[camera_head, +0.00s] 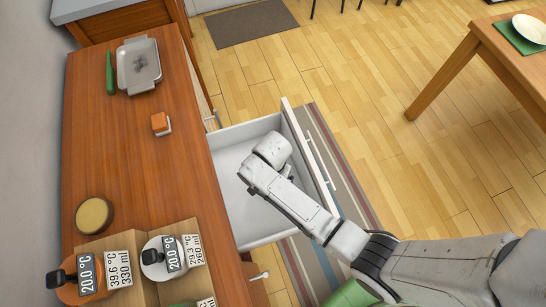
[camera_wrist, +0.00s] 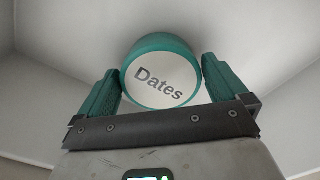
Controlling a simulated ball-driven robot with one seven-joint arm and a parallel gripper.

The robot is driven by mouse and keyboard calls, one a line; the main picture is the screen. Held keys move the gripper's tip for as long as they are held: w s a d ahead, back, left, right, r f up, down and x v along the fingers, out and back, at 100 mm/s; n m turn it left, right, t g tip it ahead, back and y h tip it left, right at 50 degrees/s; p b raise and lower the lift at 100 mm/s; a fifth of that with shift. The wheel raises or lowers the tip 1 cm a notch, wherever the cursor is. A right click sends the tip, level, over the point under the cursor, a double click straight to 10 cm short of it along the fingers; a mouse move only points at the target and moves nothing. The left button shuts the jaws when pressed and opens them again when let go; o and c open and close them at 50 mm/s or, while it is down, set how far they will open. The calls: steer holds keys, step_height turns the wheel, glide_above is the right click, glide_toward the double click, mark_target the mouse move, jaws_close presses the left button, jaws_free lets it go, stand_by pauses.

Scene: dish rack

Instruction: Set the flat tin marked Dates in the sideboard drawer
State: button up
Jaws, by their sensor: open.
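The flat round tin marked Dates (camera_wrist: 163,80) has a teal rim and a pale lid with dark lettering. In the wrist view it lies between the two teal fingers of my gripper (camera_wrist: 160,66). My gripper is open around it, with narrow gaps beside the fingers. The white walls around it are the inside of the drawer (camera_wrist: 55,40). In the head view the pulled-out sideboard drawer (camera_head: 240,218) is white inside, and my wrist reaches down into it. The tin and my fingers are hidden there behind my arm.
A table (camera_head: 480,45) stands at the upper right, with open floor between.

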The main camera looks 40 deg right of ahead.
step_height(320, 180, up, 9)
steer(key=shift+r+p, duration=0.2)
steer(key=shift+p, duration=0.1)
stand_by(0.4)
jaws_close()
stand_by(0.7)
stand_by(0.8)
steer(key=s+d+r+n+t, duration=0.3)
steer(key=d+r+n, duration=0.1)
steer(key=r+n, duration=0.25)
steer(key=s+d+r+n+t, duration=0.2)
steer(key=s+d+r+n, duration=0.1)
steer(key=r+n, duration=0.35)
steer(key=s+d+f+m+g, duration=0.1)
steer(key=s+f+g, duration=0.3)
steer(key=s, duration=0.6)
steer(key=shift+d+f, duration=0.2)
steer(key=shift+f, duration=0.5)
